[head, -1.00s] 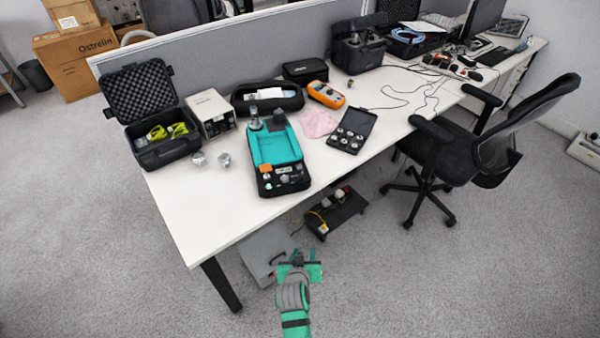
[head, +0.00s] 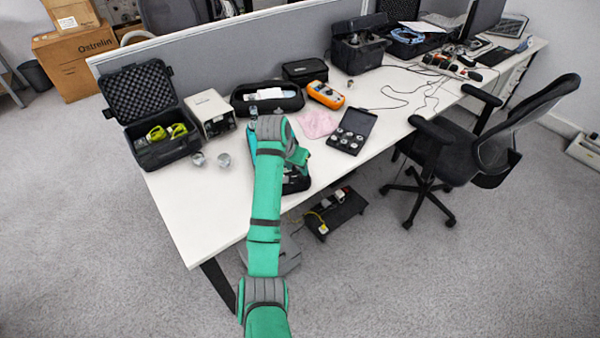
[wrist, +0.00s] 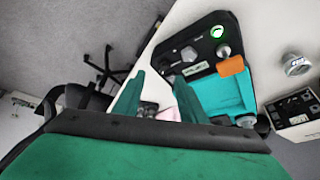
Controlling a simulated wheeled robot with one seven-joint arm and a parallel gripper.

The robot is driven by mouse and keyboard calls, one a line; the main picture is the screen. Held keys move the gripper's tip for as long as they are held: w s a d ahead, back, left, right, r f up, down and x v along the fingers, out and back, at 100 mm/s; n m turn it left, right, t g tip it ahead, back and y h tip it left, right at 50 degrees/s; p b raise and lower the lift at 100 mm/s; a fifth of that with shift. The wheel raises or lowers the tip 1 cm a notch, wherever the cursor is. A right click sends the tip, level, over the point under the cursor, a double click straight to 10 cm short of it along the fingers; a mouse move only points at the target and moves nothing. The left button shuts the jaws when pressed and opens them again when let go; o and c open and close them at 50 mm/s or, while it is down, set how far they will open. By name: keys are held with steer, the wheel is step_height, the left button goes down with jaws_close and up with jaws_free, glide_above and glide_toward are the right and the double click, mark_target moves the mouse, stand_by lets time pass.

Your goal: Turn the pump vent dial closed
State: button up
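A black case with a teal top and a knobbed control panel stands on the desk. In the head view my arm covers most of it and its black edge (head: 297,186) shows. In the wrist view its panel (wrist: 205,52) carries silver knobs (wrist: 223,50), a green-ringed button (wrist: 217,31) and an orange part (wrist: 231,66). No label names the pump vent dial, so I cannot tell which knob it is. My gripper (wrist: 158,96) shows two green fingers apart with nothing seen between them, beside the teal top and apart from the knobs.
Two metal cylinders (head: 210,159) stand left of the case, near a white box (head: 211,112) and an open black case (head: 160,130). A pink cloth (head: 317,124), an orange meter (head: 326,94) and a weight set (head: 353,130) lie to the right. A dark low cart (head: 336,212) stands under the desk.

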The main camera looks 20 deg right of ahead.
mark_target(300, 175)
steer(key=x, duration=0.3)
steer(key=w+x, duration=0.1)
steer(key=x, duration=0.3)
steer(key=shift+r, duration=0.15)
steer(key=shift+w+d+f, duration=0.1)
steer(key=shift+w+f, duration=0.05)
steer(key=shift+f, duration=0.3)
steer(key=shift+w+f, duration=0.1)
steer(key=shift+w, duration=0.05)
steer(key=shift+d, duration=0.15)
steer(key=shift+s+d, duration=0.15)
steer(key=shift+s, duration=0.05)
steer(key=shift+c, duration=1.3)
steer(key=shift+a, duration=0.3)
jaws_close()
steer(key=shift+d, duration=0.15)
steer(key=shift+a, duration=0.2)
